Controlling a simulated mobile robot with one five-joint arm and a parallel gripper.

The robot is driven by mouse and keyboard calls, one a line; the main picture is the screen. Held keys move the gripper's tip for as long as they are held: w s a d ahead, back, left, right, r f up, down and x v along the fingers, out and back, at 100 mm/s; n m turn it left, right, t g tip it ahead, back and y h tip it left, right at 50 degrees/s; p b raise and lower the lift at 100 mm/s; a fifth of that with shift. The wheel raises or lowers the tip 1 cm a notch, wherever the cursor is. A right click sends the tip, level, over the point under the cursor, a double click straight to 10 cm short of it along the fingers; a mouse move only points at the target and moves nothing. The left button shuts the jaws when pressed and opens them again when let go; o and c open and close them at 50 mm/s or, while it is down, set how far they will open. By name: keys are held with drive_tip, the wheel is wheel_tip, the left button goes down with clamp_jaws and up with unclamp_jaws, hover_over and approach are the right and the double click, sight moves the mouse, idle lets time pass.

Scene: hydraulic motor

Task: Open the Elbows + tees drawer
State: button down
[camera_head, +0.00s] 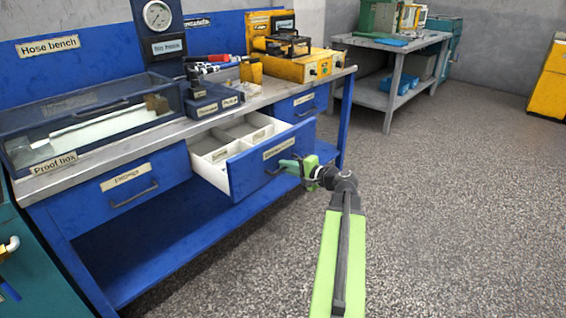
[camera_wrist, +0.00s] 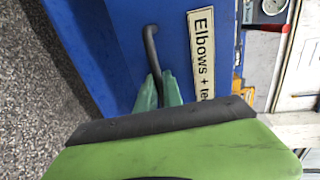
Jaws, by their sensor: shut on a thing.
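The Elbows + tees drawer (camera_head: 243,176) is blue-fronted with a white inside and stands pulled out from the bench. In the wrist view its blue front (camera_wrist: 120,45) carries a label reading "Elbows + te" (camera_wrist: 204,50), partly hidden by my gripper. The dark bar handle (camera_wrist: 150,45) is on that front. My gripper (camera_wrist: 158,84) has its green fingers closed on the lower part of the handle. In the head view my gripper (camera_head: 290,165) reaches the drawer front from the right.
The Fittings-style closed drawer (camera_head: 127,185) is to the left and another closed drawer (camera_head: 301,104) to the right. A glass-lidded proof box (camera_head: 90,120) sits on the bench top. Open speckled floor (camera_head: 440,200) lies to the right.

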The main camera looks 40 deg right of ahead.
drive_tip(key=shift+s+d, duration=0.15)
drive_tip(key=shift+s, duration=0.35)
drive_tip(key=c, duration=1.8)
unclamp_jaws()
drive_tip(key=shift+o, duration=0.2)
drive_tip(key=shift+w, duration=0.1)
